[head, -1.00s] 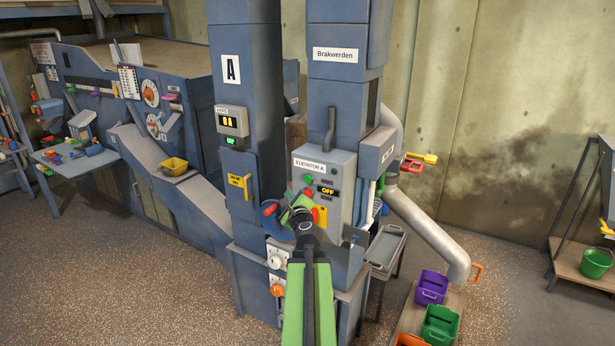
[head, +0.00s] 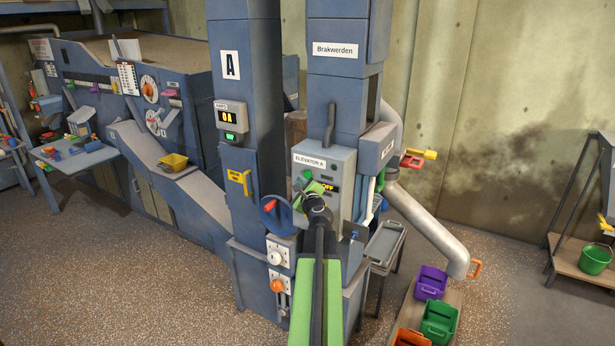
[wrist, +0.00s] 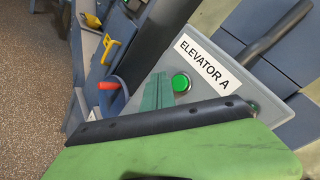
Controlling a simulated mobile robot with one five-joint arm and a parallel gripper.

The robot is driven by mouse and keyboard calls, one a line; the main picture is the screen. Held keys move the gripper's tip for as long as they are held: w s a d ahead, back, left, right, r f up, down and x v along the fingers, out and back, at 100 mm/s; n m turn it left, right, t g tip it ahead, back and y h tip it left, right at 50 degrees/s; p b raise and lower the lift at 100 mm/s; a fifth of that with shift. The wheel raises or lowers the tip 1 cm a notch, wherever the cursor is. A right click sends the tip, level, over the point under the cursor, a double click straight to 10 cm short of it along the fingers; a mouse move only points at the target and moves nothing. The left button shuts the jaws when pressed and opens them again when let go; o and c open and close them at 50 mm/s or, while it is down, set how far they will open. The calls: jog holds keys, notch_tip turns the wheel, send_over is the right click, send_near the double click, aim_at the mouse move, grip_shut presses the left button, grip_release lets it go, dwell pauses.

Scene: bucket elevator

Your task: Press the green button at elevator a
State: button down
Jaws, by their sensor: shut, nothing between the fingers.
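The grey elevator A control box (head: 345,165) stands on the right-hand blue column, with a white "ELEVATOR A" label. My gripper (head: 311,191) is shut and empty, in front of the box just below the green button. In the wrist view my gripper (wrist: 158,91) has its tip just left of the button. I cannot tell whether it touches the box. My arm hides the lower panel.
A blue handwheel with a red knob (head: 269,206) is close left of my gripper. A yellow handle (head: 240,180) and a small display with a green lamp (head: 231,119) are on the left column. A pipe (head: 430,230) slopes down over colored bins at right.

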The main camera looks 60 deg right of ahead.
jog(key=shift+d, duration=1.05)
dwell(1.1)
jog(key=shift+d, duration=0.45)
jog(key=shift+d, duration=0.45)
dwell(0.6)
jog(key=shift+a, duration=0.9)
jog(key=shift+a, duration=0.1)
jog(key=a, duration=0.4)
jog(key=shift+a, duration=0.4)
